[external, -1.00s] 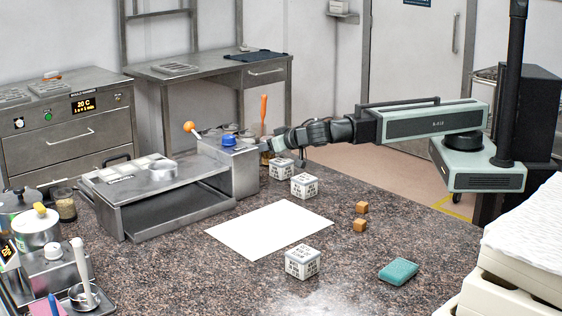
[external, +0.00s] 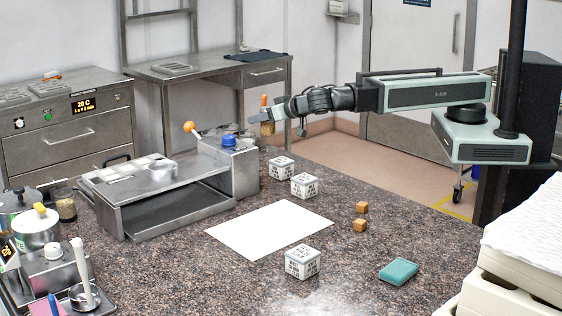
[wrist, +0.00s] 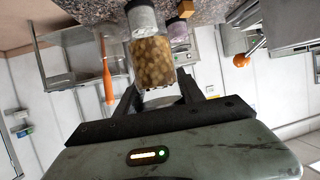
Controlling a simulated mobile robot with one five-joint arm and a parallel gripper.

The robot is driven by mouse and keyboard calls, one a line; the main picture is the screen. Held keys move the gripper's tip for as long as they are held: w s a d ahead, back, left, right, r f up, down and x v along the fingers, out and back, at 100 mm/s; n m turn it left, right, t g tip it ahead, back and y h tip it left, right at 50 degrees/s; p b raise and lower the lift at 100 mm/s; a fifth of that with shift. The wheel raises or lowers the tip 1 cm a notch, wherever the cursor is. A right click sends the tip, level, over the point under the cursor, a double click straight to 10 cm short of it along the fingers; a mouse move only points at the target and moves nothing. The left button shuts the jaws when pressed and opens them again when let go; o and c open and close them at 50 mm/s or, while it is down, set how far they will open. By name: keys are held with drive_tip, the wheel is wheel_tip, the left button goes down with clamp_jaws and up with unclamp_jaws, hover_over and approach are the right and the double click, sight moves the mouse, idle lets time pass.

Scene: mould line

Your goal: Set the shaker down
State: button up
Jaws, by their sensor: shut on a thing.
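The shaker (external: 267,128), a small clear jar with amber contents, hangs in my gripper (external: 262,116) above the far edge of the counter, behind the steel unit. In the wrist view the shaker (wrist: 152,60) sits between the two dark fingers (wrist: 160,95), which are shut on it. The shaker is clear of the counter surface in the external view.
A steel unit (external: 232,172) with a blue knob and an orange-ball lever stands left of my gripper. An orange-handled tool (wrist: 105,72) is nearby. White marked cubes (external: 304,185), a white sheet (external: 268,229), orange cubes (external: 360,225) and a teal block (external: 398,271) lie on the counter.

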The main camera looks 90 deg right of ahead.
drive_tip(key=s+a+f+n+y+b, duration=0.1)
drive_tip(key=s+a, duration=0.3)
drive_tip(key=a, duration=0.4)
drive_tip(key=s+a+n+t+y, duration=0.1)
drive_tip(key=s+a+n+y, duration=0.1)
drive_tip(key=s+a, duration=0.3)
drive_tip(key=s+a+f+n+t+y+b, duration=0.1)
drive_tip(key=s+a, duration=0.4)
drive_tip(key=a, duration=0.7)
drive_tip(key=shift+a+f+y+b, duration=0.1)
drive_tip(key=shift+f+y+b, duration=0.25)
drive_tip(key=shift+y, duration=0.05)
drive_tip(key=s+a+f+n+y+b, duration=0.2)
drive_tip(key=s+a+n+y, duration=0.3)
drive_tip(key=s+a, duration=1.45)
drive_tip(key=w+a, duration=0.3)
drive_tip(key=a, duration=0.1)
drive_tip(key=w+a+f+b, duration=0.1)
drive_tip(key=w+a, duration=0.5)
drive_tip(key=a, duration=0.1)
drive_tip(key=shift+w+a+f, duration=0.15)
drive_tip(key=shift+a+f, duration=0.05)
drive_tip(key=shift+a, duration=0.1)
